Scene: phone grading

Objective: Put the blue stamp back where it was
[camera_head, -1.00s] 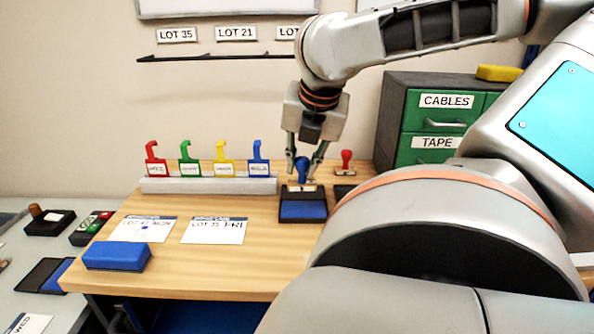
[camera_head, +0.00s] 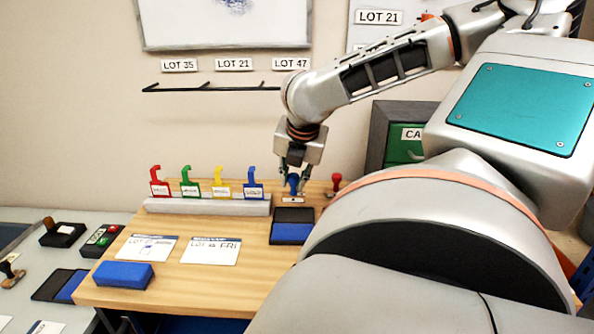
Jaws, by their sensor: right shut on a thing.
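The blue stamp (camera_head: 293,181) is upright between the fingers of my right gripper (camera_head: 297,184), which is shut on its handle. Its pale base (camera_head: 292,199) is just behind the ink pad with the blue surface (camera_head: 291,232). I cannot tell whether the base touches the wooden table (camera_head: 190,268). My left gripper is not in view.
A red stamp (camera_head: 336,183) stands close to the right of my gripper. A grey rack (camera_head: 207,207) with coloured hook-shaped tags is to the left. Two lot cards (camera_head: 211,251) and a blue block (camera_head: 124,274) lie in front. My arm hides the table's right side.

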